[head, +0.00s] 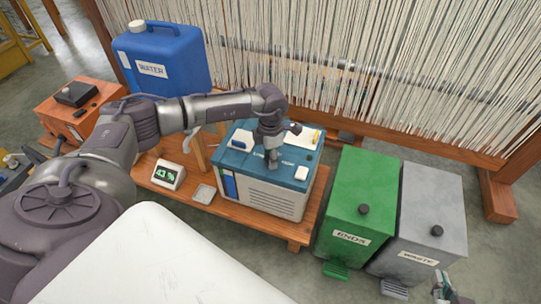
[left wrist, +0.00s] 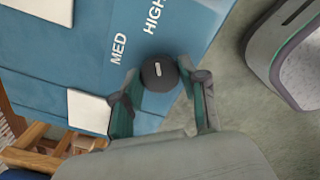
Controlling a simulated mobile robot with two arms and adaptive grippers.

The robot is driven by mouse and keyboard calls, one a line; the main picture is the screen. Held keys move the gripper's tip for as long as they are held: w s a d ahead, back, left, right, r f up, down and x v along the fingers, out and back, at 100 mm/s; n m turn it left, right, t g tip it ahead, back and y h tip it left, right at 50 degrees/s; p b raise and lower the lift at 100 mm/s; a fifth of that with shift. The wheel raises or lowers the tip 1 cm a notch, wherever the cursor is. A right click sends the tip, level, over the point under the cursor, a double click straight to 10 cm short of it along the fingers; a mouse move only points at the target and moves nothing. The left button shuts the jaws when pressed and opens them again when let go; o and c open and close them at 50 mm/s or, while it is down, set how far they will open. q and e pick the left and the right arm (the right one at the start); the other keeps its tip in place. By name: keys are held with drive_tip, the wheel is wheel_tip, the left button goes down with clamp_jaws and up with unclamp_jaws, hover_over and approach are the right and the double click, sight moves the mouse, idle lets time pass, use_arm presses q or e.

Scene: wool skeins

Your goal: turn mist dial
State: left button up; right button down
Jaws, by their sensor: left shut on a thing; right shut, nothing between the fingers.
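The mist machine (head: 268,199), a pale box with a blue top, stands on a low wooden bench. My left gripper (head: 272,163) is over its top and hides the dial there. In the left wrist view the round black dial (left wrist: 160,73) sits between the fingers of my left gripper (left wrist: 163,90), which is shut on it. A short white mark on the dial points to the upper part of the picture, near the printed word HIGH (left wrist: 154,20); MED (left wrist: 118,48) is left of it. My right gripper (head: 445,284) is shut and empty at the bottom right, partly cut off.
A display (head: 168,175) reading 43 % stands left of the machine. A blue WATER can (head: 165,58) is behind it. The green ENDS bin (head: 357,200) and grey WASTE bin (head: 432,205) stand to the right. Hanging threads (head: 330,50) fill the back.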

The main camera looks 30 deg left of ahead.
use_arm(q)
drive_tip(key=shift+m, duration=0.3)
drive_tip(key=o, duration=1.1)
drive_tip(key=shift+o, duration=0.2)
wheel_tip(320, 180, up, 12)
